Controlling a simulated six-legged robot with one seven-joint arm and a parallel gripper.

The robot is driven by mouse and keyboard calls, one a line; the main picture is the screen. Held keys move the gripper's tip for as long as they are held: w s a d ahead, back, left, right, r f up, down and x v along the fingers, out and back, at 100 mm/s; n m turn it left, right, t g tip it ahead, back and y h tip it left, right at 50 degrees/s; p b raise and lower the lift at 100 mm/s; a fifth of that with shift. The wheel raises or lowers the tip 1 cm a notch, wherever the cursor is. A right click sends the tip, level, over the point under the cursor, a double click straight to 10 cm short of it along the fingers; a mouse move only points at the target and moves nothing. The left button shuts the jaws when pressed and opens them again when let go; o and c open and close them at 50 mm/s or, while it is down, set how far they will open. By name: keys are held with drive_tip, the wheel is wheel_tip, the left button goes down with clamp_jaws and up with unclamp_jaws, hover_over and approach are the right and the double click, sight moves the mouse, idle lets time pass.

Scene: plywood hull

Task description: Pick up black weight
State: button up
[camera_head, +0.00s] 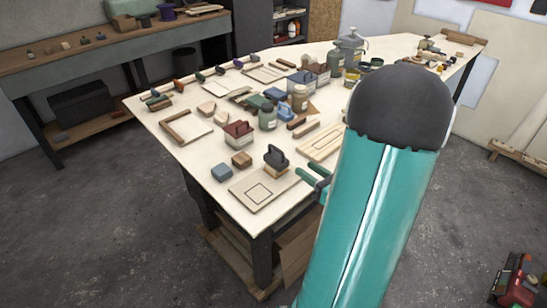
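The black weight (276,158) is a dark block with a raised handle on top. It stands upright near the front corner of the plywood bench, at the back edge of a pale board (258,196) with a square outline. My gripper (305,169) shows as two green fingers reaching out from behind my teal arm, just right of the weight. The fingers are apart with nothing visible between them, and they seem clear of the weight. The gripper's body is hidden by my arm.
A wooden block (241,159) and a blue-grey block (221,174) lie left of the weight. A red weight (239,133) stands farther back. A slatted wooden panel (322,144) lies behind to the right. Jars and more blocks crowd the bench beyond.

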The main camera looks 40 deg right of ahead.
sight(281, 151)
drive_tip(key=w, duration=0.7)
drive_tip(key=shift+w+a, duration=0.2)
drive_tip(key=shift+w+f, duration=0.15)
drive_tip(key=shift+w, duration=3)
clamp_jaws()
